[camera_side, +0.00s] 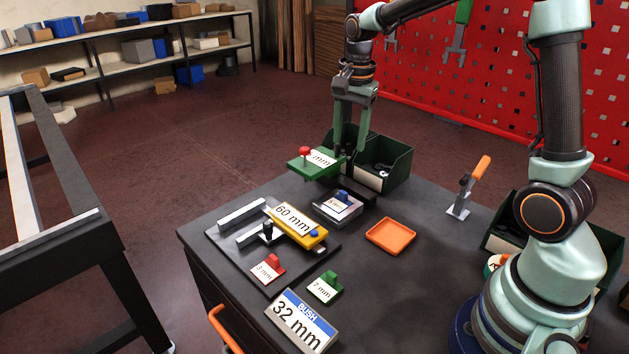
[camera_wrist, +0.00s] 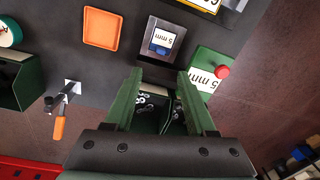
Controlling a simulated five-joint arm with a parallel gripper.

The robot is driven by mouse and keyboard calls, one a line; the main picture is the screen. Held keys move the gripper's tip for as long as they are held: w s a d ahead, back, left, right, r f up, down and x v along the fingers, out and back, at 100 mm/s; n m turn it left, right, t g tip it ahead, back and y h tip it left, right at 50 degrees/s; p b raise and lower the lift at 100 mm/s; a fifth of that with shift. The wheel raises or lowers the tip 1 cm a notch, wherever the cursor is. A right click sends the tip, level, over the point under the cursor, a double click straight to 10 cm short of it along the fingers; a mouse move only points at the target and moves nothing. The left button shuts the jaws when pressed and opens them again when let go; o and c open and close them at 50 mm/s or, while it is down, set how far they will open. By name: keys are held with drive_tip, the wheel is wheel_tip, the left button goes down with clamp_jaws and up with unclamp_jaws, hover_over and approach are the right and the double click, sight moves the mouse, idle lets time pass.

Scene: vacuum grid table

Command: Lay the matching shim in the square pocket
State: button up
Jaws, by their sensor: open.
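A blue shim (camera_side: 343,197) with a white 5 mm label lies in the square pocket of a grey block (camera_side: 323,212). It also shows in the wrist view (camera_wrist: 162,40), inside the square frame of the block (camera_wrist: 150,51). A red shim (camera_side: 268,268) marked 3 mm and a green shim (camera_side: 325,287) marked 7 mm lie at the front of the table. My gripper (camera_side: 349,152) is above the table's back part, behind the block. In the wrist view my gripper (camera_wrist: 160,78) is open, with nothing between its fingers and the blue shim just beyond the tips.
A green plate (camera_side: 302,163) with a red knob and 5 mm label is beside my gripper. Dark green bins (camera_side: 398,160) stand behind. An orange tray (camera_side: 390,236), yellow 60 mm block (camera_side: 296,225), 32 mm box (camera_side: 301,322) and orange-handled clamp (camera_side: 461,205) are nearby.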

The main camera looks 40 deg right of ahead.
drive_tip(key=s+a+r+n+t, duration=0.2)
drive_tip(key=s+a+r+n, duration=0.1)
drive_tip(key=s+n, duration=0.4)
drive_tip(key=s+a+r+n+t, duration=0.2)
drive_tip(key=s+a+n, duration=0.3)
drive_tip(key=n, duration=0.3)
drive_tip(key=shift+s+r+t, duration=0.4)
drive_tip(key=shift+s, duration=0.45)
